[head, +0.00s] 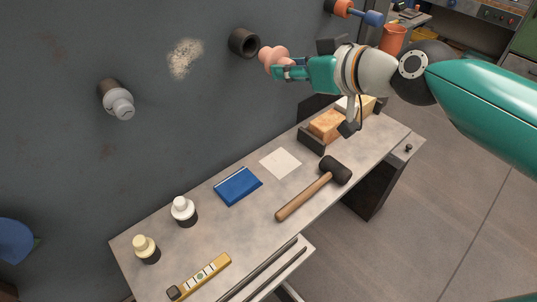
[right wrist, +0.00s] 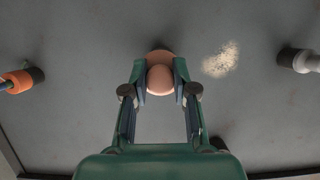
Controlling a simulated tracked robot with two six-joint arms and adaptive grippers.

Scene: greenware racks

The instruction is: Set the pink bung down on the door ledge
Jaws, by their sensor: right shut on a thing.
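The pink bung (head: 273,57) is a rounded, two-lobed plug. My right gripper (head: 284,68) is shut on it and holds it up by the dark wall, just right of an open dark pipe stub (head: 244,43). In the right wrist view, the bung (right wrist: 160,80) sits between the two fingers (right wrist: 160,92). The door ledge (head: 225,222) is the grey shelf along the wall's foot, well below the bung. My left gripper is out of view.
On the ledge are a white-topped bung (head: 183,209), a cream-topped bung (head: 145,247), a yellow level (head: 205,276), a blue pad (head: 238,187), a mallet (head: 320,185) and bricks (head: 327,126). A pale square (head: 280,163) lies mid-ledge. A grey-plugged stub (head: 118,101) juts from the wall.

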